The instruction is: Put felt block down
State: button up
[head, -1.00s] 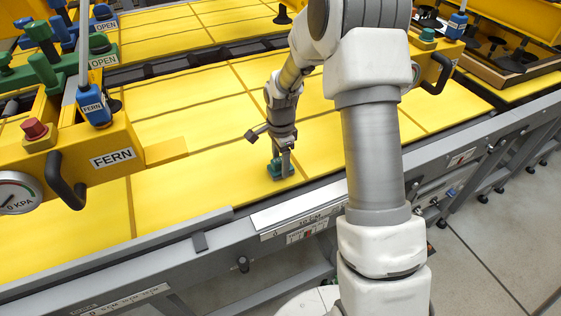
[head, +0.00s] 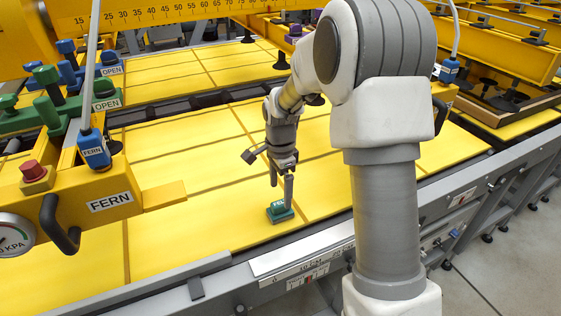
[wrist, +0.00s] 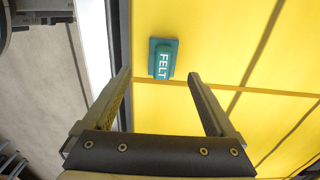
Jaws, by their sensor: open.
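The felt block (head: 280,211) is a small teal-green block with a raised top. It rests on a yellow panel (head: 190,226) near the table's front edge. In the wrist view the block (wrist: 163,59) shows its white FELT label, beyond the fingertips and between their lines. My gripper (head: 281,190) is just above the block, pointing down. In the wrist view my gripper (wrist: 160,75) has its two fingers spread wide, with nothing between them. The fingers look clear of the block.
A yellow housing labelled FERN (head: 85,200) with a black handle (head: 60,224) and a gauge (head: 14,235) stands at left. Green and blue levers are behind it. The grey front rail (head: 165,285) runs along the near edge. Yellow panel around the block is bare.

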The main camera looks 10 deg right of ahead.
aim_at(281, 204)
notch_tip(281, 204, up, 10)
jog(key=s+r+n+t, duration=0.3)
jog(key=s+r+n, duration=0.4)
jog(key=s+r, duration=0.3)
jog(key=s+f+n+t, duration=0.1)
jog(key=s+n+t, duration=0.1)
jog(key=s+n, duration=0.6)
jog(key=s, duration=0.7)
jog(key=shift+f+n+t, duration=0.2)
jog(key=shift+n+t, duration=0.1)
